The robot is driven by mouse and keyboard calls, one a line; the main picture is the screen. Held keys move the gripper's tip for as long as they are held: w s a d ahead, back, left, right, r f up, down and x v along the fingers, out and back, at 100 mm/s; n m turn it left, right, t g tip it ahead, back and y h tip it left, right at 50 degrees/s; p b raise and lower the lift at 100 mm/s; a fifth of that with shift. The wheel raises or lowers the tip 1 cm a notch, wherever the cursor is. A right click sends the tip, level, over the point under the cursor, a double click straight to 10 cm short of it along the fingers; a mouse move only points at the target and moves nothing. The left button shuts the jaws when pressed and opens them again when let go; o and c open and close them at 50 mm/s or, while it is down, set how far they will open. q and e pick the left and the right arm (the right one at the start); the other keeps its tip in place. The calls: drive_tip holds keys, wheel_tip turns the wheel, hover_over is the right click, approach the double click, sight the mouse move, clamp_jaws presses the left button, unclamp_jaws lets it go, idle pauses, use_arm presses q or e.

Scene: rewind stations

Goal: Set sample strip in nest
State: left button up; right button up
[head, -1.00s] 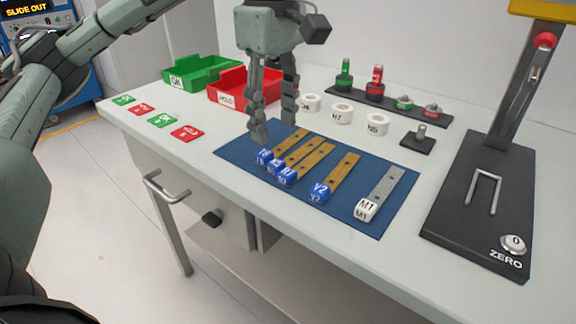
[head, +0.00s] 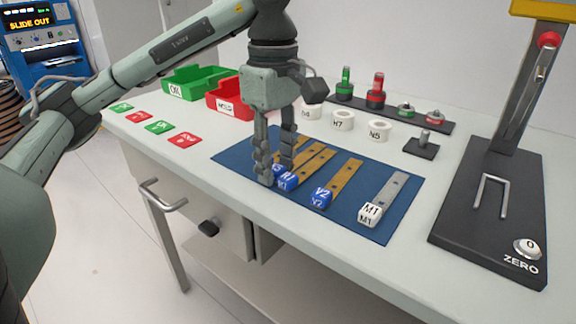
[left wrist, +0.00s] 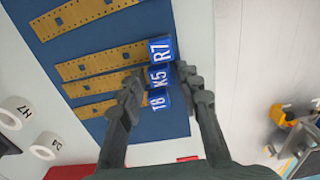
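Several brass strips with blue end tags lie on a blue mat (head: 232,158). The tags read T8 (left wrist: 158,102), K5 (left wrist: 160,77), R7 (head: 288,181) and V2 (head: 320,197); a grey strip (head: 393,188) has a white M1 tag (head: 371,213). My left gripper (head: 276,174) points down over the tag ends at the mat's left. In the left wrist view its fingers (left wrist: 161,80) are apart, one each side of the K5 and T8 tags, with nothing clearly gripped. In the head view it hides the T8 tag and most of K5. My right gripper is not in view. I cannot identify the nest.
A black stand (head: 460,222) with a ZERO button (head: 527,248) is at the right. White rings (head: 342,120) and a black rack (head: 392,116) stand behind the mat. Green (head: 200,82) and red (head: 230,106) bins are at the back left.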

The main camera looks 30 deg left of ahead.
use_arm(q)
clamp_jaws()
drive_tip(key=shift+r, duration=0.1)
drive_tip(key=shift+r, duration=0.2)
wheel_tip(320, 180, up, 4)
drive_tip(key=shift+f+p, duration=0.2)
drive_tip(key=shift+p, duration=0.75)
drive_tip(key=s+a+r+p, duration=0.4)
drive_tip(key=s+a+r, duration=0.2)
drive_tip(key=a, duration=0.3)
drive_tip(key=shift+s+r, duration=0.35)
drive_tip(key=shift+s, duration=0.5)
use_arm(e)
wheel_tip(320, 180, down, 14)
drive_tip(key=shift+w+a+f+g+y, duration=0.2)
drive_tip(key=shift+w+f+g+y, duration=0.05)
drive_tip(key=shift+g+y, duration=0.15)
